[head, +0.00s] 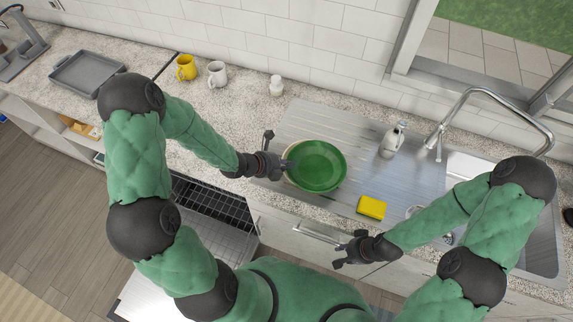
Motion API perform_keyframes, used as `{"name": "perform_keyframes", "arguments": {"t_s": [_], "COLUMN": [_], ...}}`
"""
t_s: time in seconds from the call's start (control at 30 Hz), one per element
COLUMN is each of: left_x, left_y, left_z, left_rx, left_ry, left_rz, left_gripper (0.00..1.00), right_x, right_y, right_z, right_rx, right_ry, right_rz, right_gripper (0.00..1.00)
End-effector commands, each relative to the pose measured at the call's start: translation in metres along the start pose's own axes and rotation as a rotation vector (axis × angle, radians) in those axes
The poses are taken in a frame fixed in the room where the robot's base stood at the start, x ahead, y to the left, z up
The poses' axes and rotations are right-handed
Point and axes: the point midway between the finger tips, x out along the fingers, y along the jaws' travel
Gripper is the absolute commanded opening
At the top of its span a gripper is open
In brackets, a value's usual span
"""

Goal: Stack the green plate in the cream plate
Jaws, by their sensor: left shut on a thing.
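The green plate (318,166) is over the metal drainboard beside the sink. A thin strip of the cream plate (290,178) shows along its left edge; the rest is hidden beneath the green plate. I cannot tell whether the two plates touch. My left gripper (287,165) is at the left rim of the plates and is shut on the green plate, with its fingertips small in view. My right gripper (340,255) is open and empty in front of the counter edge, below and right of the plates.
A yellow sponge (371,207) lies right of the plates. A soap dispenser (392,141) and the faucet (440,135) stand behind and to the right. A white bottle (276,86), a white mug (217,74), a yellow mug (186,67) and a grey tray (88,73) are further left.

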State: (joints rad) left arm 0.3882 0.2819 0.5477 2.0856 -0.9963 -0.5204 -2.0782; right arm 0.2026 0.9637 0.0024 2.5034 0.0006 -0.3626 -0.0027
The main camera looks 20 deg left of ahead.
Motion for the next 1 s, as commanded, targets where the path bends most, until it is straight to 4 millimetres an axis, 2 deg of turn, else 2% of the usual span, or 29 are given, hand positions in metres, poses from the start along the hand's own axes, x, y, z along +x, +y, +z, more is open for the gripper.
{"name": "perform_keyframes", "arguments": {"t_s": [0.37,0.67,0.7,0.77,1.0], "left_x": [0.0046,0.0088,0.0086,0.0082,0.008], "left_y": [0.0042,0.0086,0.0088,0.0083,0.008], "left_z": [-0.0003,-0.0023,-0.003,-0.0028,-0.0024], "left_rx": [0.002,0.001,0.0,0.0,0.001], "left_ry": [-0.005,-0.004,-0.002,-0.002,-0.003], "left_rz": [-0.003,-0.002,-0.001,-0.001,-0.001], "left_gripper": [0.0,0.0,0.14,0.31,0.32], "right_x": [0.0004,0.0084,0.0081,0.0074,0.0072], "right_y": [0.0001,0.003,0.0029,0.0026,0.0026], "right_z": [0.0,-0.0003,-0.0003,-0.0003,-0.0003], "right_rx": [0.0,0.0,0.0,0.0,0.0], "right_ry": [0.0,0.0,0.0,0.0,0.0], "right_rz": [0.0,0.0,0.0,0.0,0.0], "right_gripper": [0.32,0.32,0.32,0.32,0.32]}}
